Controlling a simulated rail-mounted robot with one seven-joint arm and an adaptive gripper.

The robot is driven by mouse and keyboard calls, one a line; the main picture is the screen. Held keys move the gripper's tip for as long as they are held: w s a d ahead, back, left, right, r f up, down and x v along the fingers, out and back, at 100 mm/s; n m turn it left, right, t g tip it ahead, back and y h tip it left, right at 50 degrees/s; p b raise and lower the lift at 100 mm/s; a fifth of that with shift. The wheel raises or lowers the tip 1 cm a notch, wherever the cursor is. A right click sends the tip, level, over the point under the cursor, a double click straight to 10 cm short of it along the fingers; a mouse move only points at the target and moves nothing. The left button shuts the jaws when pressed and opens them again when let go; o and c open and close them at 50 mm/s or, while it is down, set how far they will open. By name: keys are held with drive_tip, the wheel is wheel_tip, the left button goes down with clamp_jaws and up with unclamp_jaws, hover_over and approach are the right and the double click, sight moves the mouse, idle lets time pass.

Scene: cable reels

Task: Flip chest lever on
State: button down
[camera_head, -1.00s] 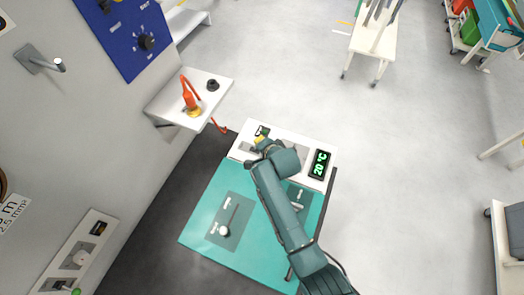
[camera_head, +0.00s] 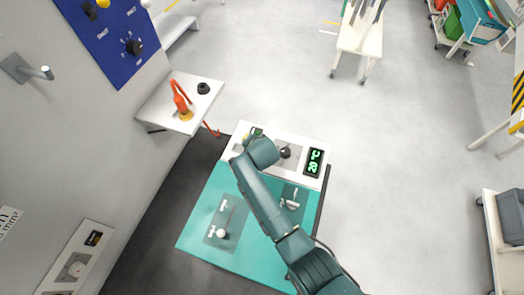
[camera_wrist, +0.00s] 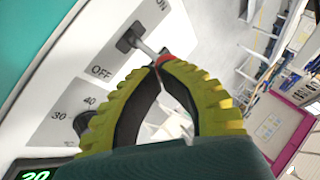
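The teal chest (camera_head: 200,245) has a white control panel (camera_head: 308,141) along its far edge. In the wrist view, the lever (camera_wrist: 141,45) has a dark pivot and a light metal stem, on a grey plate between the words ON and OFF. My gripper (camera_wrist: 160,62) has yellow ribbed fingers that bow outward and meet at their tips. The tips are at the free end of the lever, by a small red part. I cannot tell whether they pinch the lever or only touch it. In the head view my arm mostly hides the gripper and lever.
A black dial (camera_head: 285,152) and a green 20 °C display (camera_head: 314,162) sit right of the lever on the panel. A wall shelf (camera_head: 203,96) with a red-orange tool (camera_head: 181,101) stands beyond the chest at left. Open floor lies to the right.

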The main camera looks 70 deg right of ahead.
drive_tip(key=shift+w+g+b, duration=0.8)
drive_tip(key=shift+g, duration=0.1)
idle(1.4)
drive_tip(key=shift+r+n, duration=0.1)
drive_tip(key=shift+n, duration=0.2)
drive_tip(key=shift+r+p, duration=0.65)
drive_tip(key=shift+r, duration=0.15)
drive_tip(key=s+p+v, duration=0.1)
drive_tip(key=p+v, duration=0.2)
drive_tip(key=v, duration=1)
drive_tip(key=shift+s+a, duration=0.2)
drive_tip(key=shift+a, duration=0.1)
drive_tip(key=shift+f, duration=0.15)
